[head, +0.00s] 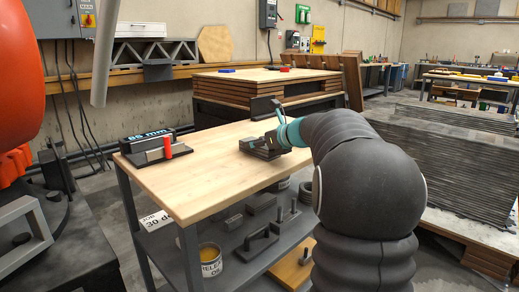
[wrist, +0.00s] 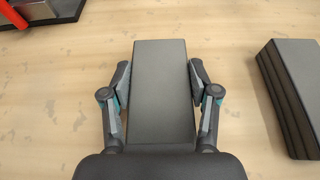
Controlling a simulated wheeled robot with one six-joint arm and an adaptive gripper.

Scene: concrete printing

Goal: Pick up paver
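A dark grey rectangular paver (wrist: 163,85) lies between the two fingers of my gripper (wrist: 160,82) in the wrist view. The finger pads sit against its two long sides, so the gripper looks shut on it. In the head view my gripper (head: 279,122) is over the light wooden table (head: 208,178). A dark block there, probably this paver (head: 265,107), appears above the tabletop. A stack of dark pavers (wrist: 293,88) stands on the table at the right of the wrist view, apart from the gripper. My arm hides part of the table in the head view.
A gauge marked 65 mm (head: 147,144) with a red upright piece (head: 168,146) stands at the table's left end. The wood between it and my gripper is clear. A lower shelf (head: 222,254) holds a tin (head: 211,260) and dark blocks.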

